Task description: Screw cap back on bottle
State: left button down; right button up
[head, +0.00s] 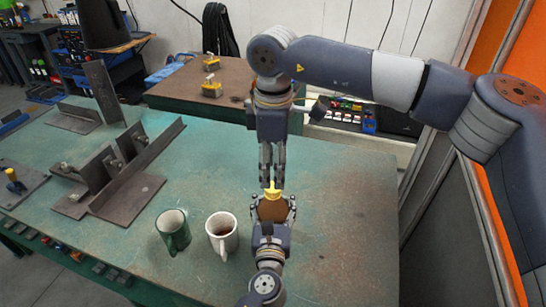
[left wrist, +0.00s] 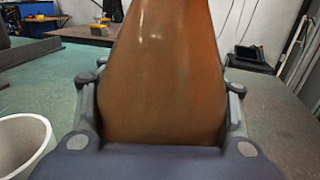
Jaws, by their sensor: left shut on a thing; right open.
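A brown bottle (head: 272,211) stands at the front of the green table, and its body fills the middle of the left wrist view (left wrist: 162,85). A yellow cap (head: 272,191) shows at the top of the bottle; whether it is screwed tight I cannot tell. My left gripper (head: 272,204) is shut on the bottle, with one finger on each side. My right gripper (head: 273,184) points down from above, open, with its fingertips right at the cap. Whether they touch the cap I cannot tell. The bottle's top is outside the left wrist view.
A white mug (head: 230,242) with dark contents and a green mug (head: 181,240) stand left of the bottle. Steel angle pieces (head: 150,160) stand on the table's left part. A brown-topped table (head: 180,88) is behind. The green table's right side (head: 345,200) is clear.

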jog(key=n, duration=0.7)
jog(key=shift+r, duration=0.2)
jog(key=n, duration=0.7)
jog(key=shift+r+n, duration=0.25)
jog(key=shift+n, duration=0.05)
jog(key=n, duration=0.3)
jog(key=shift+r+n, duration=0.1)
jog(key=shift+n, duration=0.2)
jog(key=n, duration=0.3)
jog(key=shift+r+n, duration=0.1)
jog(key=shift+n, duration=0.3)
jog(key=n, duration=0.3)
jog(key=shift+r, duration=0.1)
jog(key=n, duration=0.4)
jog(key=shift+r, duration=0.1)
jog(key=n, duration=0.5)
jog(key=shift+a+r+n, duration=0.1)
jog(key=shift+r+n, duration=0.1)
jog(key=shift+n, duration=0.1)
jog(key=n, duration=0.5)
jog(key=shift+r+n, duration=0.15)
jog(key=shift+n, duration=0.15)
jog(key=n, duration=0.5)
jog(key=shift+r, duration=0.2)
jog(key=n, duration=0.6)
jog(key=shift+r, duration=0.15)
